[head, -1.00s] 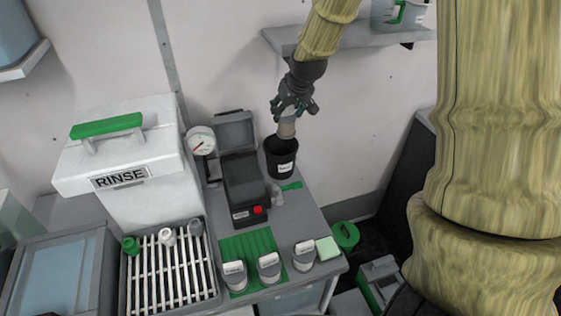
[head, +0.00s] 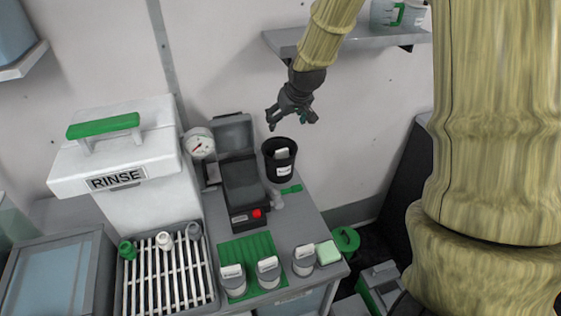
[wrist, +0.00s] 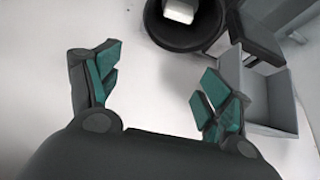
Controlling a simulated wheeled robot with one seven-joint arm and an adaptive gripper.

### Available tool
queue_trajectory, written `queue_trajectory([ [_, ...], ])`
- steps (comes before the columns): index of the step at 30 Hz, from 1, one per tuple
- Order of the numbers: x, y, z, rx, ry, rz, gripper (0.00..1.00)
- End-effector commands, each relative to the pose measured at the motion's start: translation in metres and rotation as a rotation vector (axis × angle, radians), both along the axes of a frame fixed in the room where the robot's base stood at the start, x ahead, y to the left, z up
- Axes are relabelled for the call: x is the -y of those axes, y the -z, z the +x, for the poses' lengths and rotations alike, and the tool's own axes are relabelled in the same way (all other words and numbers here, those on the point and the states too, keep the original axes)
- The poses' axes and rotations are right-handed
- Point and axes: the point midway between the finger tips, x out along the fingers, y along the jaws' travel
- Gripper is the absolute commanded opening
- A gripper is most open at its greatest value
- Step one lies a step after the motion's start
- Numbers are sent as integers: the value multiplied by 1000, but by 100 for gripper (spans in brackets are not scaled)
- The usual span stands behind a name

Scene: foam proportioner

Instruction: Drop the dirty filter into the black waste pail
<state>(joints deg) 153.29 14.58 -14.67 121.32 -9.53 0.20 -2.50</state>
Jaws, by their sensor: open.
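The black waste pail (head: 281,168) stands at the back right of the bench, with a white label on its side. A pale filter (head: 282,154) sits inside it, its top showing at the mouth. In the wrist view the pail (wrist: 158,40) is at the top, with the filter's white end (wrist: 180,11) inside; how dirty it is I cannot tell. My gripper (head: 272,124) is above the pail, open and empty. In the wrist view its teal-padded fingers (wrist: 152,88) are spread wide, with only pale background between them.
An open dark case (head: 242,182) with a red button stands left of the pail, beside a pressure gauge (head: 199,143). The white RINSE box (head: 120,165) and slatted rack (head: 165,275) are further left. Several labelled cups stand along the front.

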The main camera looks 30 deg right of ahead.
Motion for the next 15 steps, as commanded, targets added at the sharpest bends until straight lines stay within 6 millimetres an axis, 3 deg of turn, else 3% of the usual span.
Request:
queue_trajectory([
  [5, 0, -6, -3, 0, 0, 0, 79],
  [15, -3, -43, -23, 3, 0, 0, 79],
])
